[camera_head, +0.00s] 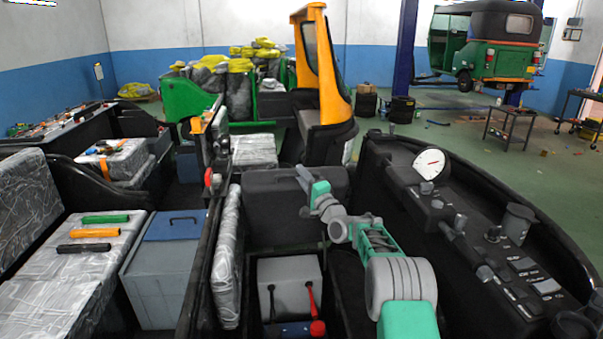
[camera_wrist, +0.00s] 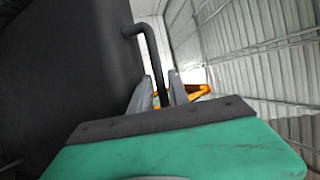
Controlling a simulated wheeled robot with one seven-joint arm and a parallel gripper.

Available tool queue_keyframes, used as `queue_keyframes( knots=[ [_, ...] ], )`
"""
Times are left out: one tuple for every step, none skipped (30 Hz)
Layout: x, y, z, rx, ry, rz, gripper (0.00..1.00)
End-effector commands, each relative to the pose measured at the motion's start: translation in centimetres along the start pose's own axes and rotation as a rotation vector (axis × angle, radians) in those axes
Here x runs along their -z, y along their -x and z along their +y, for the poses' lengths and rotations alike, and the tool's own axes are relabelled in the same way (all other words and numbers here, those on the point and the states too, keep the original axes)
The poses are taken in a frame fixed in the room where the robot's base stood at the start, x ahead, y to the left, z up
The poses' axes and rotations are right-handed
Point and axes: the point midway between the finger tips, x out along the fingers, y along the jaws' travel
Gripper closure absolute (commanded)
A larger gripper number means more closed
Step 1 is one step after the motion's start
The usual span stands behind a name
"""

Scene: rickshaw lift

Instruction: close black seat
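The black seat (camera_head: 285,203) stands raised, its broad dark face towards the camera in the head view. In the wrist view the seat (camera_wrist: 60,75) fills the left side as a dark panel. A thin black bent handle (camera_wrist: 149,45) sticks out from its edge. My gripper (camera_wrist: 162,85) has its two grey fingers close together, with the handle running between them. In the head view my gripper (camera_head: 304,180) is at the seat's upper right edge. The exact contact there is too small to see.
Below the seat, an open compartment holds a grey box (camera_head: 288,278) with red and black cables. A black dashboard (camera_head: 470,240) with a gauge and levers curves along the right. A grey wrapped cushion (camera_head: 227,258) stands to the left, beyond it a grey-blue toolbox (camera_head: 160,285).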

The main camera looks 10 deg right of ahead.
Motion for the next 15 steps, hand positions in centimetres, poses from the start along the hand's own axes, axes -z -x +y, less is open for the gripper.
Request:
queue_keyframes(
  knots=[
    [-0.02, -0.26, -0.07, 0.000, 0.001, -0.001, 0.78],
    [-0.01, -0.33, -0.07, 0.001, 0.001, 0.000, 0.78],
    [0.01, -0.36, -0.05, 0.001, 0.001, 0.000, 0.78],
    [0.01, -0.36, -0.03, 0.000, 0.001, 0.000, 0.78],
    [0.02, -0.35, -0.02, 0.000, 0.001, 0.000, 0.78],
    [0.02, -0.34, -0.01, 0.000, 0.001, 0.000, 0.78],
    [0.02, -0.33, -0.01, 0.000, 0.001, 0.000, 0.78],
    [0.02, -0.33, -0.01, 0.000, 0.001, 0.000, 0.78],
    [0.02, -0.32, 0.00, 0.000, 0.001, 0.000, 0.82],
    [0.02, -0.32, -0.01, 0.000, 0.001, 0.000, 0.84],
    [0.02, -0.31, 0.00, 0.000, 0.001, 0.000, 0.87],
    [0.02, -0.31, 0.00, 0.000, 0.001, 0.001, 0.90],
    [0.02, -0.31, 0.00, 0.000, 0.001, 0.001, 0.92],
    [0.02, -0.31, 0.00, 0.000, 0.001, 0.001, 0.95],
    [0.03, -0.30, 0.00, 0.000, 0.001, 0.001, 0.98]
  ],
)
